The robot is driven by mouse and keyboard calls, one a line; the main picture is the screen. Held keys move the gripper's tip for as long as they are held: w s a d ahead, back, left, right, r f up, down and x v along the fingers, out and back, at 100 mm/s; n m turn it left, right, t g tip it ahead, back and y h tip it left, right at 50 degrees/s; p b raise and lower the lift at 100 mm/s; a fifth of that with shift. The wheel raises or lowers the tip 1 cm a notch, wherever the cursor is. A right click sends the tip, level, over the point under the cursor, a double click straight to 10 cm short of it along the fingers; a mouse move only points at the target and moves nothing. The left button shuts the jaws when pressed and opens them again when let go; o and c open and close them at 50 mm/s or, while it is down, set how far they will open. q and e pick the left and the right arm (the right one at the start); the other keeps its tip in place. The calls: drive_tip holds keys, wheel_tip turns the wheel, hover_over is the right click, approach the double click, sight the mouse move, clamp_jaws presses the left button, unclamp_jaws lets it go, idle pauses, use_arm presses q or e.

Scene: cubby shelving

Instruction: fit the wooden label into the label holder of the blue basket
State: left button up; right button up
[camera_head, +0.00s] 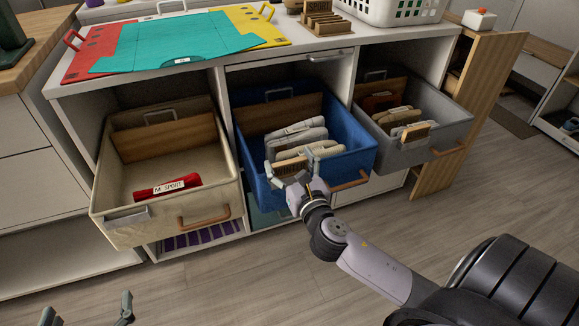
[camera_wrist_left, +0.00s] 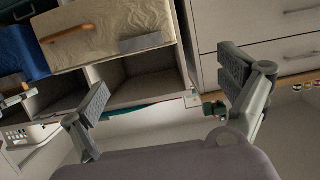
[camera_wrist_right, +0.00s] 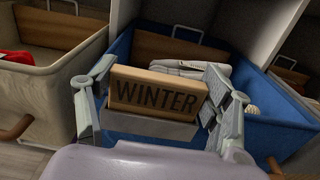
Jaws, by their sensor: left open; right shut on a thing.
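The wooden label (camera_wrist_right: 155,93), marked WINTER, is held upright between the fingers of my right gripper (camera_wrist_right: 158,98). In the head view the right gripper (camera_head: 291,168) and label (camera_head: 289,169) are at the front of the blue basket (camera_head: 347,163). The grey label holder (camera_wrist_right: 152,128) shows just below the label in the right wrist view. I cannot tell whether the label's lower edge is inside it.
A beige basket (camera_head: 207,222) with a red M SPORT item (camera_head: 168,187) is left of the blue one; a grey basket (camera_head: 402,154) is right. All three are pulled out from the shelving (camera_head: 220,100). The floor in front (camera_head: 230,285) is clear.

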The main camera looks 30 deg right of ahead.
use_arm(q)
drive_tip(key=shift+r, duration=0.25)
use_arm(e)
drive_tip(key=shift+f, duration=0.1)
use_arm(q)
drive_tip(key=shift+w+d+r, duration=0.1)
use_arm(e)
drive_tip(key=shift+f, duration=0.15)
drive_tip(key=o, duration=1.1)
use_arm(q)
drive_tip(key=shift+r+t, duration=0.1)
drive_tip(key=shift+t, duration=0.2)
